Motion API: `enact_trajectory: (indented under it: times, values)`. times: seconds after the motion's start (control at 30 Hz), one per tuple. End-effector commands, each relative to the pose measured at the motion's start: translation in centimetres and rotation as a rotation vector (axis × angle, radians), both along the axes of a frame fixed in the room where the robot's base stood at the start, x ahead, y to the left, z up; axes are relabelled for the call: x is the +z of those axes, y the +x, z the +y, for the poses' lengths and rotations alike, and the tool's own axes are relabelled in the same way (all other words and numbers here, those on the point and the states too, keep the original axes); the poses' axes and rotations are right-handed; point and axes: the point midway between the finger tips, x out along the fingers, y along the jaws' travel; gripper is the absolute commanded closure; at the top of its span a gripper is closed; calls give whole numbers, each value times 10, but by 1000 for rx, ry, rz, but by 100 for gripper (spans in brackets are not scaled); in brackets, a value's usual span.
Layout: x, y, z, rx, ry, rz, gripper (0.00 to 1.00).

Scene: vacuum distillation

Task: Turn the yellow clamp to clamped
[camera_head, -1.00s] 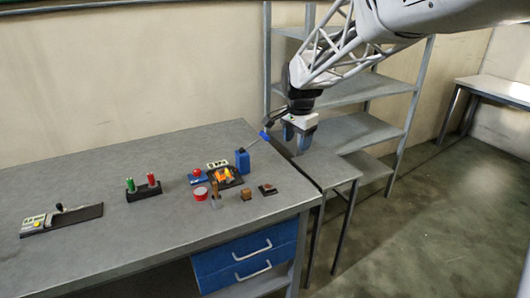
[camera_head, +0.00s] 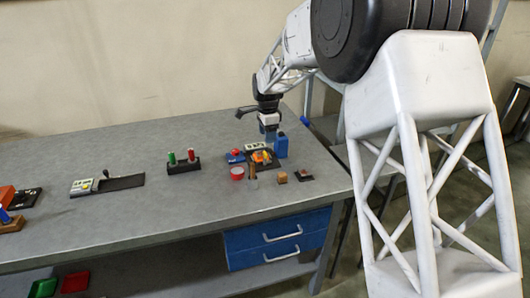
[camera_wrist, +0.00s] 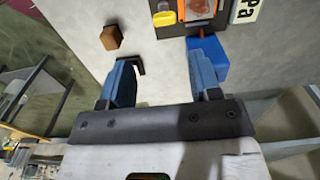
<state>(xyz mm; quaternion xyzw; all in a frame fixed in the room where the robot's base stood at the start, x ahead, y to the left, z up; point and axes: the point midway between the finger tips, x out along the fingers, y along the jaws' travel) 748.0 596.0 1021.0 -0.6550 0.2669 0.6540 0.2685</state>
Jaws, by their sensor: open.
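A small yellow piece (camera_wrist: 165,18), likely the yellow clamp, shows at the top of the wrist view, beside a dark device with an orange part (camera_wrist: 200,8). I cannot tell whether it is clamped. In the head view the orange part (camera_head: 260,157) is visible, but the yellow piece cannot be told apart. My gripper (camera_head: 269,132) is open, pointing down above the bench behind this device. In the wrist view my gripper (camera_wrist: 160,65) has its two blue fingers wide apart with nothing between them. The yellow piece lies beyond the fingertips.
A blue container (camera_head: 281,147) stands close to my gripper; in the wrist view it (camera_wrist: 207,58) is near the right finger.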

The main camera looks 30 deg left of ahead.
Motion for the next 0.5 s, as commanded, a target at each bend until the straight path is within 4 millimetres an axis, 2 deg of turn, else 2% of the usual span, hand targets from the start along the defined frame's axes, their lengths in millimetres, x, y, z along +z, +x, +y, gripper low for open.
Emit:
enact_trajectory:
  times: [0.13,0.5]
  values:
    - [-5,0,10,-9,-1,1,43]
    - [-7,0,11,-10,-2,2,43]
